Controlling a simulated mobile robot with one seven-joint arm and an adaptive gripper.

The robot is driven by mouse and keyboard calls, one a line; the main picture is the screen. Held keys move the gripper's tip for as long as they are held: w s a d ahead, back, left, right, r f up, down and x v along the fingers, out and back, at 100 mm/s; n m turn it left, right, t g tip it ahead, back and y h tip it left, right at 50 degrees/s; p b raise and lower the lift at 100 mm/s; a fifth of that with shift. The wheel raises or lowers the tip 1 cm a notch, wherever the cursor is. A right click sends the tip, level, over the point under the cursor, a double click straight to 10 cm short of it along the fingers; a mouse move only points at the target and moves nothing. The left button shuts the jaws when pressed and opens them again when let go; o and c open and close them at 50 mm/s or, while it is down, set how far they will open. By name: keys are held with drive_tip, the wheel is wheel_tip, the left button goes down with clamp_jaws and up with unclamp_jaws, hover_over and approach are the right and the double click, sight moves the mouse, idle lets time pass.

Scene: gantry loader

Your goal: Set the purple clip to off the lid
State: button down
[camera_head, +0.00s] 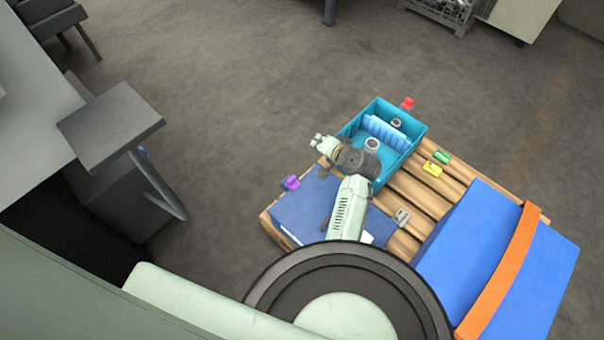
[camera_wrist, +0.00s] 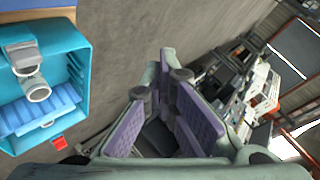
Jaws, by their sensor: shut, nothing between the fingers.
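The purple clip (camera_head: 290,183) sits at the upper left edge of a flat dark blue box or lid (camera_head: 300,212) on the wooden pallet. I cannot tell whether it grips the edge or only rests there. My gripper (camera_head: 318,140) is above and to the right of the clip, apart from it, near the teal crate's left side. In the wrist view my gripper (camera_wrist: 168,70) is shut and empty, with purple pads on its fingers. The purple clip does not show in the wrist view. My arm hides part of the dark blue surface.
The teal crate (camera_head: 412,128) holds metal parts and a ribbed light blue piece. A red clip (camera_head: 407,103) is at its far rim. Green (camera_head: 442,156) and yellow (camera_head: 432,168) clips and a grey clip (camera_head: 401,216) lie on the slats. An orange-strapped blue box (camera_head: 465,245) stands right.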

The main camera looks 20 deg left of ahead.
drive_tip(key=s+d+f+m+g+p, duration=0.2)
drive_tip(key=s+d+f+m+g, duration=0.1)
drive_tip(key=s+d+f, duration=0.4)
drive_tip(key=s+f, duration=0.2)
drive_tip(key=s, duration=0.2)
drive_tip(key=shift+d+f+g+p, duration=0.15)
drive_tip(key=shift+f+g+p, duration=0.1)
drive_tip(key=shift+g+p, duration=0.15)
drive_tip(key=shift+s, duration=0.1)
approach(296, 182)
drive_tip(key=shift+y, duration=0.3)
wheel_tip(296, 182, down, 4)
drive_tip(key=shift+d, duration=0.1)
drive_tip(key=a, duration=0.1)
drive_tip(key=w+a+p, duration=0.1)
drive_tip(key=a, duration=0.1)
drive_tip(key=shift+w+f, duration=0.15)
drive_tip(key=shift+w+a, duration=0.15)
drive_tip(key=shift+a, duration=0.35)
